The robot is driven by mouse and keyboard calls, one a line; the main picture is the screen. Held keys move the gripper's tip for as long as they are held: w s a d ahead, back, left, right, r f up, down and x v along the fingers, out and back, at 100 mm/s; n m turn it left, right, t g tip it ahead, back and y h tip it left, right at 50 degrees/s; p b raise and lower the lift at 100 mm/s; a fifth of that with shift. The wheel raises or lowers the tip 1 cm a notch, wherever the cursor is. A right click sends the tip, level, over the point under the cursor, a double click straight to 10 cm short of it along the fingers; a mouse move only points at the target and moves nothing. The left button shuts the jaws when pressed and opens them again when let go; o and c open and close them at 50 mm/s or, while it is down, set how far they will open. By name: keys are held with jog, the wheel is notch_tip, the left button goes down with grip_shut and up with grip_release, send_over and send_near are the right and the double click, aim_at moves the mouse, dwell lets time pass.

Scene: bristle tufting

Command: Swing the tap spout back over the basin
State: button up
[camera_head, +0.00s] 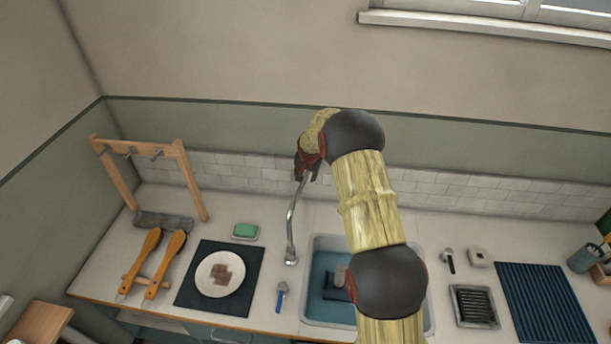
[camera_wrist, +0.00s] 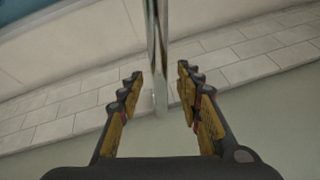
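The chrome tap spout (camera_head: 291,222) points toward the front of the counter, left of the blue basin (camera_head: 318,268), with its tip over the counter beside the basin's left rim. My gripper (camera_head: 307,172) is at the upper, rear end of the spout near the tiled wall. In the wrist view the spout (camera_wrist: 156,50) runs down between the two fingers of my gripper (camera_wrist: 160,82). The fingers are apart, with a gap visible on each side of the metal. The tap's base is hidden behind my gripper and arm. My arm also covers part of the basin.
Left of the spout are a green sponge (camera_head: 244,230) on a dish, a white plate (camera_head: 223,274) on a dark mat, and a small blue-handled brush (camera_head: 282,296). A wooden rack (camera_head: 190,180) stands farther left. A blue ribbed mat (camera_head: 545,302) lies at right.

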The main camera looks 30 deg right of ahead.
jog(key=shift+w+d+f, duration=0.1)
jog(key=shift+w+f, duration=0.05)
jog(key=shift+f, duration=0.15)
grip_shut()
dwell(0.5)
dwell(0.4)
